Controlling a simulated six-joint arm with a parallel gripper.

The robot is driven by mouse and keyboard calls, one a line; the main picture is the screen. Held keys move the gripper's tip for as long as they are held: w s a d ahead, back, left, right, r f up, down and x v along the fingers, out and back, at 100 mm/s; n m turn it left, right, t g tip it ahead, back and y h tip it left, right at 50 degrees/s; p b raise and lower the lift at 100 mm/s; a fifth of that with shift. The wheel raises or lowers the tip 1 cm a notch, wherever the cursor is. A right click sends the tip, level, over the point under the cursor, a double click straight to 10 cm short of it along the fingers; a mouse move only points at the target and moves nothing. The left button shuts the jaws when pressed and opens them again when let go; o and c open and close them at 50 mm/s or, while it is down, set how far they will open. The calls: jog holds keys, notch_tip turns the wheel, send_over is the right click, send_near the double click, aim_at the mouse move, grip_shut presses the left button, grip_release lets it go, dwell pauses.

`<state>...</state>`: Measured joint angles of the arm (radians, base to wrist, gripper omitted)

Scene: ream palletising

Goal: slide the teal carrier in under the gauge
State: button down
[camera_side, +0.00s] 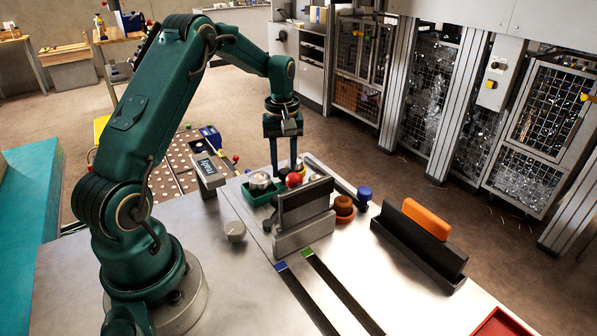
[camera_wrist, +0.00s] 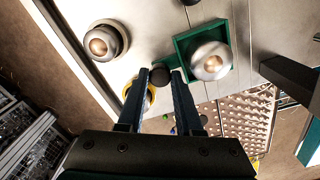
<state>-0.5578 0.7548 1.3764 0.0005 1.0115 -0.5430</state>
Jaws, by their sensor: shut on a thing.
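The teal carrier (camera_side: 262,196) is a small square green tray on the steel bench. A silver dome-shaped piece (camera_wrist: 210,60) with a coppery top sits in it. In the wrist view the carrier (camera_wrist: 183,46) has a short arm ending in a dark round knob (camera_wrist: 160,75). My gripper (camera_wrist: 164,76) is shut on that knob, with the tray beside the fingers on the right. In the side view my gripper (camera_side: 284,170) points down, fingertips partly hidden behind a red ball. A box with a lit display (camera_side: 207,168), possibly the gauge, stands left of the carrier, apart from it.
A dark upright panel (camera_side: 306,200) on a grey block stands in front of the carrier. A red ball (camera_side: 293,180) and an orange dome (camera_side: 343,206) are close by. A grey knob (camera_side: 234,231) stands at front left. A black holder (camera_side: 420,245) with an orange block is at right.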

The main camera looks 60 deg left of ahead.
jog(key=shift+r, duration=0.1)
jog(key=shift+s+a, duration=0.15)
jog(key=shift+s, duration=4.8)
jog(key=c, duration=0.7)
grip_release()
jog(key=shift+c, duration=0.2)
jog(key=shift+o, duration=0.8)
